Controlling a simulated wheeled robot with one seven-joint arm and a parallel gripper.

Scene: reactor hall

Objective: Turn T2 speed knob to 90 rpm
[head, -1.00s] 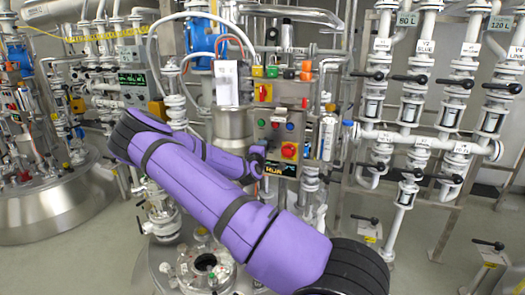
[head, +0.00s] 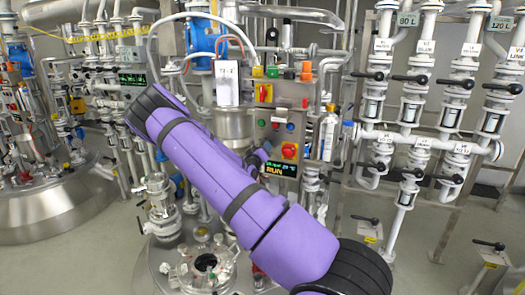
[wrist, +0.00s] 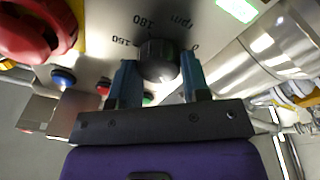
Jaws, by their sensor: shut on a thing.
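The black speed knob (wrist: 158,58) is in the wrist view, on a grey panel with dial marks, 180 and rpm among them. My gripper (wrist: 158,68) has its two blue fingers on either side of the knob and is shut on it. The knob's pointer mark cannot be made out. In the head view my gripper (head: 256,156) is at the left side of the control panel (head: 298,112), mostly hidden behind my purple arm, and the knob is not seen there. A lit display (head: 280,169) below the panel's buttons reads RUN; its upper line is too small to read surely.
A red emergency button (head: 289,151) is close to my gripper; it also looms at upper left in the wrist view (wrist: 38,28). A blue button (wrist: 63,78) is near the left finger. A steel pipe (wrist: 250,65) runs close on the right.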

